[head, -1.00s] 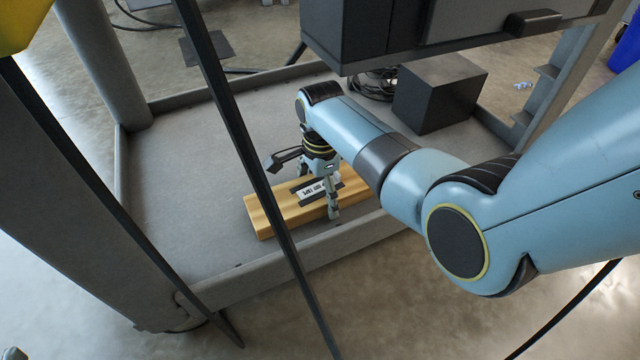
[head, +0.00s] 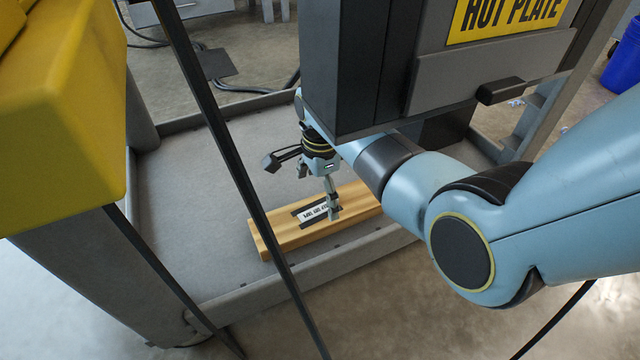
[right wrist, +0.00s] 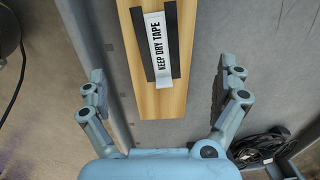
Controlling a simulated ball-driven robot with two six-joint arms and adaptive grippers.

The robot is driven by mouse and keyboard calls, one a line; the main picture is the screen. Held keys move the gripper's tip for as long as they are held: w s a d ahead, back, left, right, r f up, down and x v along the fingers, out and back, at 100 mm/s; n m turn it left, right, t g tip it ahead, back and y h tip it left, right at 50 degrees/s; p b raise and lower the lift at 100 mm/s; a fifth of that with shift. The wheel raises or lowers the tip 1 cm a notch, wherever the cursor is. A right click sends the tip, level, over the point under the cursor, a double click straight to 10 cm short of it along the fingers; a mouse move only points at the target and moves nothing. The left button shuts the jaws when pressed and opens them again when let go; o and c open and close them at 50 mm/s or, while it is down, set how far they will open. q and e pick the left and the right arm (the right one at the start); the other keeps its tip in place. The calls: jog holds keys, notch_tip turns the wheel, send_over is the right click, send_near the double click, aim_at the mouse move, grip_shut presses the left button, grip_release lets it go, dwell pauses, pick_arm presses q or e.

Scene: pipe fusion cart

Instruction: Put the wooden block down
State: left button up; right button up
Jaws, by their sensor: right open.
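The wooden block (head: 272,237) lies flat on the cart's grey lower shelf (head: 195,200), beside the shelf's front rim. It has a white label with dark patches on top. My right gripper (head: 318,190) is open and empty above the block. In the right wrist view the open fingers (right wrist: 160,88) stand wide to either side of the block (right wrist: 160,102), apart from it; the label reads "KEEP DRY TAPE". My left gripper is not in view.
The dark hot plate housing (head: 365,70) hangs close above my right forearm. A yellow object (head: 60,120) fills the upper left. Thin black bars or cables cross in front of the shelf. Coiled black cable (right wrist: 262,145) lies on the shelf. The shelf's left part is clear.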

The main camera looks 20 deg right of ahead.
jog(key=shift+r, duration=0.15)
jog(key=shift+s+d+f, duration=0.1)
jog(key=shift+s+f, duration=0.15)
jog(key=shift+s, duration=0.05)
jog(key=s+n, duration=0.1)
jog(key=s+d+f, duration=0.1)
jog(key=s, duration=0.1)
jog(key=s+d+f+n, duration=0.1)
jog(key=s, duration=0.1)
jog(key=shift+s+f+n+t, duration=0.15)
jog(key=shift+f+n+t, duration=0.15)
jog(key=shift+t, duration=0.1)
jog(key=s+d+r+n+t, duration=0.2)
jog(key=s+n, duration=0.3)
jog(key=s, duration=0.4)
jog(key=s+d+r+n+t, duration=0.25)
jog(key=s+n, duration=0.25)
jog(key=s, duration=0.3)
jog(key=s+r+n+t, duration=0.1)
jog(key=s+r+n, duration=0.5)
jog(key=r, duration=0.2)
jog(key=shift+a+r, duration=0.25)
jog(key=shift+a, duration=0.2)
